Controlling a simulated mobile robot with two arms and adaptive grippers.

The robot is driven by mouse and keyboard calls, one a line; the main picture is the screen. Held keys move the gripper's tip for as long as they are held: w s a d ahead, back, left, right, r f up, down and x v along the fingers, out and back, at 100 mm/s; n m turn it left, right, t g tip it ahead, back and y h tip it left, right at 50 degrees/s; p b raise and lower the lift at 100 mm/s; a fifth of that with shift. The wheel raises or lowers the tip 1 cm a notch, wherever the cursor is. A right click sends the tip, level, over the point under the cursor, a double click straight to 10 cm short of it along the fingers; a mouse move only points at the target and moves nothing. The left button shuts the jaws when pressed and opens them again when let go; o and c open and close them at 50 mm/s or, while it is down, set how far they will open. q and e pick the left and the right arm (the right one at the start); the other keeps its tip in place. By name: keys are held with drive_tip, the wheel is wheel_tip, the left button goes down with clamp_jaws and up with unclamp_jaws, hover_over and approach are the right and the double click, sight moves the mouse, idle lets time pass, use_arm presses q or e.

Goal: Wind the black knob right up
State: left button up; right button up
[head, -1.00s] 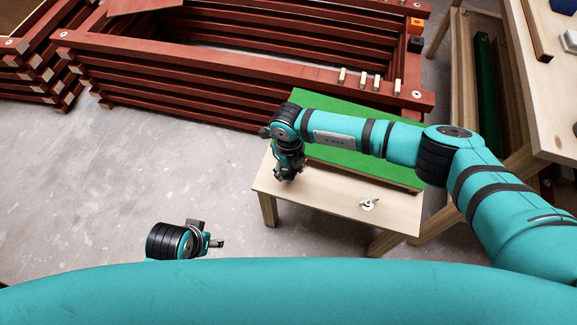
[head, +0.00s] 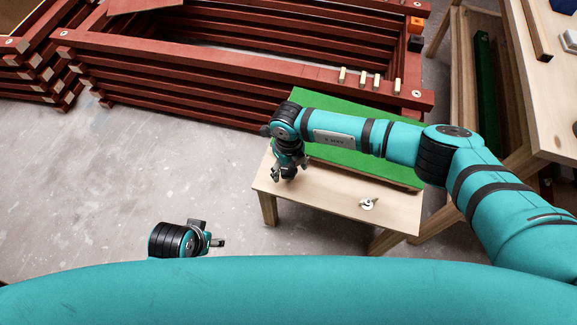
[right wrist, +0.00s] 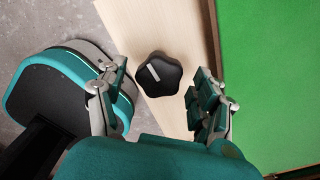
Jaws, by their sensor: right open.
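The black knob (right wrist: 160,76), a lobed dark knob with a short pale bar on its top, shows in the right wrist view against the pale wooden bench top (right wrist: 180,112). My right gripper (right wrist: 158,98) is open, with one finger on each side of the knob's near end. I see gaps between the knob and both fingers. In the head view my right gripper (head: 288,172) points down at the left end of the low bench (head: 330,193), and the knob is hard to tell from the dark fingers there. My left gripper (head: 217,242) hangs over the floor, seen small and side-on.
A green panel (head: 345,158) lies along the back of the bench. A small pale metal fitting (head: 369,204) sits on the bench's right part. Stacked red battens (head: 200,60) stand behind. A wooden workbench (head: 545,110) stands at the right. The floor at left is clear.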

sight(288, 169)
wheel_tip(288, 169, up, 12)
idle(0.6)
